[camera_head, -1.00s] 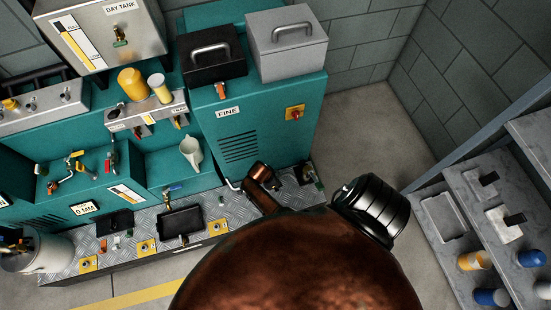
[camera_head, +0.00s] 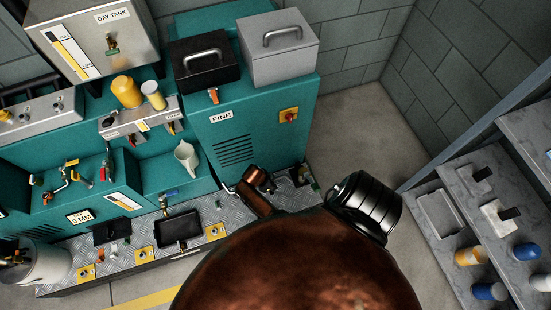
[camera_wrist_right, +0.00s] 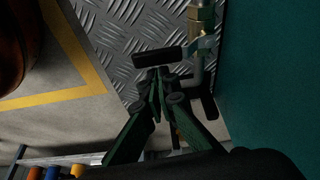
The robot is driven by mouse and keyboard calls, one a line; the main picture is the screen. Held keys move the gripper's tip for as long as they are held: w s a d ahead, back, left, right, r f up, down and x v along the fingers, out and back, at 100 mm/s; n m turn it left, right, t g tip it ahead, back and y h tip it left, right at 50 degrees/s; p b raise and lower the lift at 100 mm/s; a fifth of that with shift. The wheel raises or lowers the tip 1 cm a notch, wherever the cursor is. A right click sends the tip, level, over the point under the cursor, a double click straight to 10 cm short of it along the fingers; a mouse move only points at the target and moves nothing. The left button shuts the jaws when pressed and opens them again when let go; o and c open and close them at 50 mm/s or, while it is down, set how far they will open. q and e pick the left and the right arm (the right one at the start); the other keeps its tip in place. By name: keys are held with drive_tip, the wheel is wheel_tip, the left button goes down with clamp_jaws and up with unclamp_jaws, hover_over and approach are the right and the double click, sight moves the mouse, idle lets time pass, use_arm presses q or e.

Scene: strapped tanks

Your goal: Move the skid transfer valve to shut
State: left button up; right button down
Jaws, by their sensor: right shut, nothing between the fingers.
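In the right wrist view a brass valve body (camera_wrist_right: 203,20) stands on a grey pipe above the checker plate. A black lever handle (camera_wrist_right: 158,57) reaches left from it. It looks like the skid transfer valve, but no label shows. My right gripper (camera_wrist_right: 157,82) is shut and empty, with its tips just below the handle in the picture. I cannot tell whether they touch it. In the head view my copper-coloured right arm hides much of the area around the gripper. My left gripper is not in view.
The teal cabinet marked FINE (camera_head: 235,140) stands beside the valve; its side fills the right of the wrist view. The checker plate (camera_head: 85,243) carries black trays and yellow-plated fittings. Grey shelves (camera_head: 440,215) with bottles stand at the right. Bare floor lies between.

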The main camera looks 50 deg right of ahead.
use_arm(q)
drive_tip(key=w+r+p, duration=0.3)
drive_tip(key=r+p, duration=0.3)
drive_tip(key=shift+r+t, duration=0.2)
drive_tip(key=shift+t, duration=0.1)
use_arm(e)
drive_tip(key=v, duration=0.9)
drive_tip(key=shift+w, duration=0.25)
drive_tip(key=shift+r, duration=0.15)
